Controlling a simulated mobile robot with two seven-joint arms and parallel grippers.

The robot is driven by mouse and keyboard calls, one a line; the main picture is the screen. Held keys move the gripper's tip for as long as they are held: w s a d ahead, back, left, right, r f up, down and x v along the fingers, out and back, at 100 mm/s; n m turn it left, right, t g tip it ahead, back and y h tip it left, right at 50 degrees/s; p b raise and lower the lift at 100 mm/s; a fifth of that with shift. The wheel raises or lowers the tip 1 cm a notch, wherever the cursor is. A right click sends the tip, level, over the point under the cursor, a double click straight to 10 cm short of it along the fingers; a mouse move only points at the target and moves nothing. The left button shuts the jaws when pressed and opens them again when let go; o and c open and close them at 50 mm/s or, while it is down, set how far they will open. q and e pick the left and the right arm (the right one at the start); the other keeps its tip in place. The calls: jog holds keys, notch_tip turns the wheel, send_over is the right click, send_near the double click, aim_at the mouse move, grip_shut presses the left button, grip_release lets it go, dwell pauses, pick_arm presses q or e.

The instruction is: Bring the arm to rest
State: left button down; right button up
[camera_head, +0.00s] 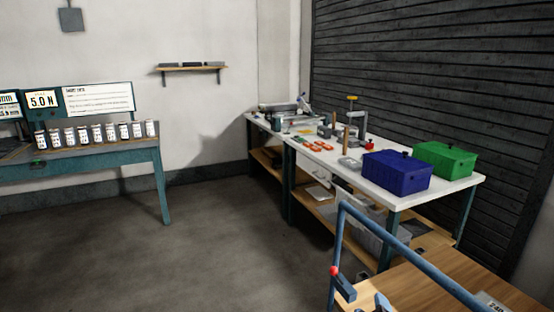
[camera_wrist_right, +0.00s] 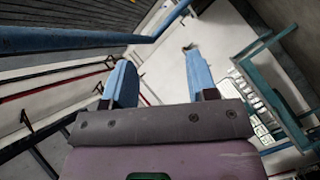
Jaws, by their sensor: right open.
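My right gripper (camera_wrist_right: 160,72) shows in the right wrist view with its two blue fingers spread apart. Nothing is between the fingers. Past the fingertips are a pale surface and blue rails, with no object touching the fingers that I can see. In the head view, small blue parts show at the bottom edge near the blue rail, and I cannot tell whether they belong to the gripper. My left gripper is in neither view.
A blue rail (camera_head: 400,250) and a wooden top (camera_head: 475,280) stand close at lower right. A white worktable (camera_head: 330,160) carries blue (camera_head: 397,173) and green (camera_head: 443,160) boxes. A bench (camera_head: 90,147) at left holds several labelled cylinders. The middle floor (camera_head: 210,240) is clear.

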jog(key=s+d+f+m+g+y, duration=0.2)
jog(key=s+f, duration=0.6)
jog(key=s, duration=0.5)
jog(key=s+d+f+m+g+y, duration=0.2)
jog(key=s+d+f+m, duration=0.2)
jog(key=s+f, duration=0.4)
jog(key=s, duration=0.5)
jog(key=shift+d+f+m+g, duration=0.2)
jog(key=shift+d+m+g, duration=0.1)
jog(key=shift+s, duration=0.1)
